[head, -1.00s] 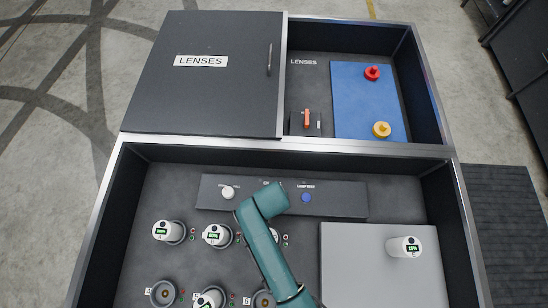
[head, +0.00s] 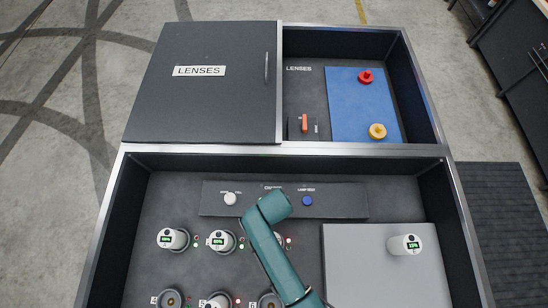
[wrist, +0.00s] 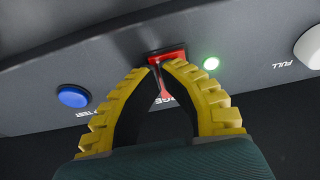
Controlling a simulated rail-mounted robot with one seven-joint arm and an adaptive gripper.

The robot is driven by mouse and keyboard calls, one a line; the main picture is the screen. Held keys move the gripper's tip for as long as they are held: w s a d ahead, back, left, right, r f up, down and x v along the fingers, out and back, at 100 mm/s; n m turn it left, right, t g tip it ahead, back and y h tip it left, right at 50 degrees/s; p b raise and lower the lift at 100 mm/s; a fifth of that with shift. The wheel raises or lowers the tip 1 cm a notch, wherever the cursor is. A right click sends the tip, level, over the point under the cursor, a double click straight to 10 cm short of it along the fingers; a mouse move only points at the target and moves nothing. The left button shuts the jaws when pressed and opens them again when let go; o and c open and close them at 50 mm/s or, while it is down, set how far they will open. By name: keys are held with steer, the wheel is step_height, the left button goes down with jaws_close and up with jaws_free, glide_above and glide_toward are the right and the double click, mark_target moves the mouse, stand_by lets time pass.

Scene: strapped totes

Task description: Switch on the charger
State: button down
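The charger's dark panel (head: 340,203) lies along the back of the front tote, with a white knob (head: 230,198) and a blue button (head: 307,201). Its red switch (wrist: 168,53) shows in the wrist view beside a lit green lamp (wrist: 211,64). Lettering below the switch is mostly covered by my fingers. My gripper (wrist: 164,66) has yellow ribbed fingers with their tips drawn in on the switch's red lever, one on each side. In the head view my teal arm hides the gripper and switch.
Small lamps sit beside the sockets. Behind, the lenses tote has a dark lid (head: 205,100), an orange handle (head: 304,123) and a blue mat (head: 357,100) with red and yellow knobs.

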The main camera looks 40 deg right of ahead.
steer(key=shift+w+d+r, duration=0.3)
steer(key=shift+w+d, duration=0.1)
steer(key=shift+w, duration=0.05)
steer(key=p+v, duration=0.5)
steer(key=p, duration=0.1)
steer(key=shift+d+r+p, duration=0.1)
steer(key=shift+r+p, duration=0.2)
steer(key=shift+r, duration=0.1)
steer(key=s+a+r+p, duration=0.2)
steer(key=s+r+p, duration=0.1)
steer(key=r, duration=0.4)
steer(key=shift+a, duration=0.4)
steer(key=shift+r, duration=0.1)
